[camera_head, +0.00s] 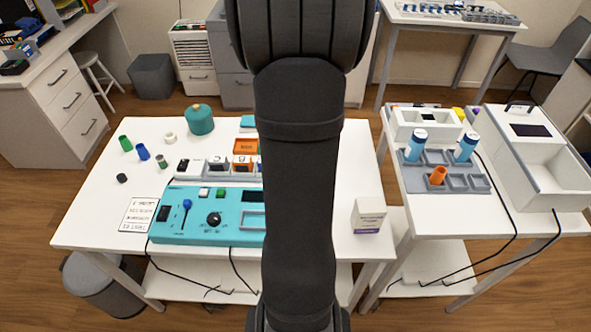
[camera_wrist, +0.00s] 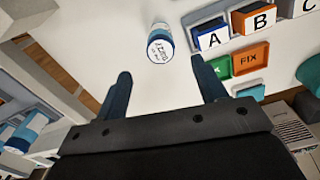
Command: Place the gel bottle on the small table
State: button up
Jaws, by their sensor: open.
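A blue and white bottle with lettering (camera_wrist: 160,45) is on the white table surface in the wrist view. I cannot tell whether it stands or lies. My gripper (camera_wrist: 164,82) is open and empty. The bottle shows beyond the fingertips, between them in the picture, apart from both. In the head view my arm hides the gripper and this bottle. Two blue bottles with white caps, one left (camera_head: 415,146) and one right (camera_head: 465,148), stand in a grey tray on the smaller right table (camera_head: 415,211). I cannot read their labels.
The larger white table (camera_head: 105,222) holds a teal control panel (camera_head: 190,229), lettered boxes (camera_wrist: 213,37), an orange FIX bin (camera_wrist: 250,58) and a white box (camera_head: 369,214). The grey tray (camera_head: 477,184) also holds an orange cup (camera_head: 437,176). A white open-topped case (camera_head: 550,165) stands beside it.

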notch_tip(320, 180, up, 5)
jog(key=m, duration=1.1)
jog(key=f, duration=1.2)
jog(key=shift+w+a, duration=0.1)
jog(key=shift+a, duration=0.25)
jog(key=shift+d+f, duration=0.2)
jog(key=shift+f, duration=2.4)
jog(key=shift+c, duration=0.5)
jog(key=c, duration=1.1)
jog(key=shift+r, duration=0.15)
